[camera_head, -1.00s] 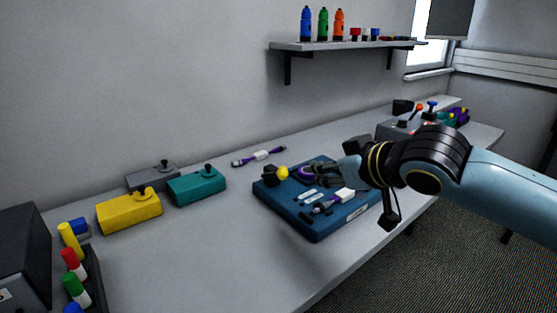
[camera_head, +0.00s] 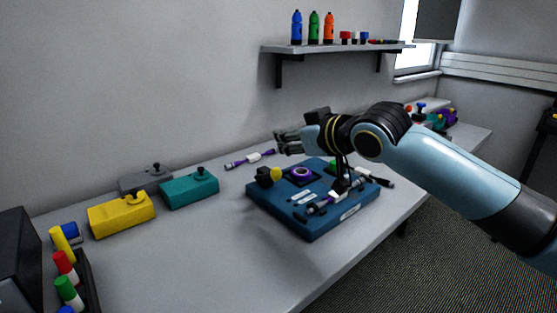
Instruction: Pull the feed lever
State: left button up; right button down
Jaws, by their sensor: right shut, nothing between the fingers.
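A blue board (camera_head: 322,222) lies on the bench. A purple ring (camera_head: 301,174) and a white and purple cable piece (camera_head: 323,205) are also on the board. My right gripper (camera_head: 281,142) is shut and empty, pointing left above the back of the board, apart from the knob. My right arm hides part of the bench behind it. My left gripper is not in view.
Yellow (camera_head: 122,214), teal (camera_head: 189,189) and grey (camera_head: 146,178) boxes with black knobs stand at the left. A shelf (camera_head: 334,47) with bottles hangs above. The bench front left of the board is clear.

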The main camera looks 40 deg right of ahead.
aim_at(279, 175)
jog(key=x, duration=0.4)
notch_tip(279, 175, down, 2)
jog(key=shift+d+f, duration=0.15)
jog(key=shift+f, duration=0.1)
jog(key=shift+s+d+f, duration=0.1)
jog(key=shift+s+f, duration=0.05)
jog(key=shift+f, duration=0.6)
jog(key=shift+s, duration=0.1)
jog(key=shift+s+f+t+b, duration=0.25)
jog(key=shift+f+t+b, duration=0.1)
jog(key=shift+t+b, duration=0.1)
